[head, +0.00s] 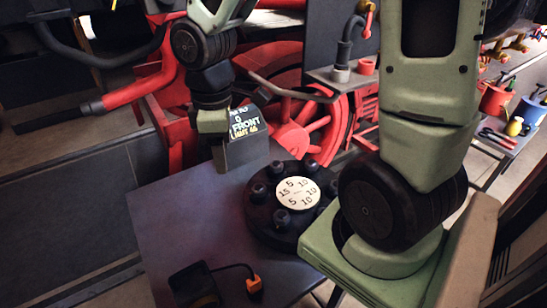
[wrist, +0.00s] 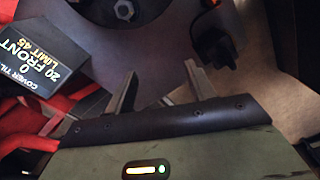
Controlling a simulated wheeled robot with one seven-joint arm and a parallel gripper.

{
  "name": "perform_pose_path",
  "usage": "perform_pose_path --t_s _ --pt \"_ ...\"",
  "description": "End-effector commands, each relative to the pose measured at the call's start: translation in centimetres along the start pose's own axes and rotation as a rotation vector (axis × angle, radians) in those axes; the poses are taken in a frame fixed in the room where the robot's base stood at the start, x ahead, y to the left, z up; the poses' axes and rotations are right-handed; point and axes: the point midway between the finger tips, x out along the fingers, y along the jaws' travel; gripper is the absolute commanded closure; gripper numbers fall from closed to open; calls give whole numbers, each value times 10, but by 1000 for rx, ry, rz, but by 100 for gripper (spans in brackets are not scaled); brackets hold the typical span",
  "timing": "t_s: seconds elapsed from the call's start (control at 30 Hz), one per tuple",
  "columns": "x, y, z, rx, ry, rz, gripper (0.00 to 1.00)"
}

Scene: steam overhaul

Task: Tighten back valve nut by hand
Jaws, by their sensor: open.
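A round black valve cover (head: 258,218) lies on the dark table in the head view, with several dark nuts standing around its rim. A nut on its far side (head: 278,168) shows beside the sign block. A white dial (head: 297,192) marked 5, 10 and 15 is at the cover's centre. In the wrist view, my gripper (wrist: 160,86) is open, its two fingers apart with nothing between them. A pale hex nut (wrist: 123,10) is ahead at the top edge, and a dark knob-like part (wrist: 212,45) is beyond the right finger. In the head view my fingertips are hidden.
A dark sign block (head: 246,150) reading FRONT LIMIT 45 stands close to my wrist; it also shows at left in the wrist view (wrist: 35,55). Red wheels and pipes (head: 310,120) stand behind. A black device (head: 195,285) with an orange-ended cable lies at the table's front. The table's left part is clear.

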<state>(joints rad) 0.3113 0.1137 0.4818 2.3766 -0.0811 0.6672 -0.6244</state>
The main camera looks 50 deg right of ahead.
Motion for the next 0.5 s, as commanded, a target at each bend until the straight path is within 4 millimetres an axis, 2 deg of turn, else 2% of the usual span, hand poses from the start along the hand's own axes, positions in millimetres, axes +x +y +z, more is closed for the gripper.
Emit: perform_pose_path --t_s 0.03,0.2,0.33,0.5 --pt "-3 23 11 2 -2 -3 45" --pt "-5 86 54 -56 -3 -3 45" --pt "-5 121 88 -92 -2 -1 45" --pt "-5 143 116 -123 0 2 45"
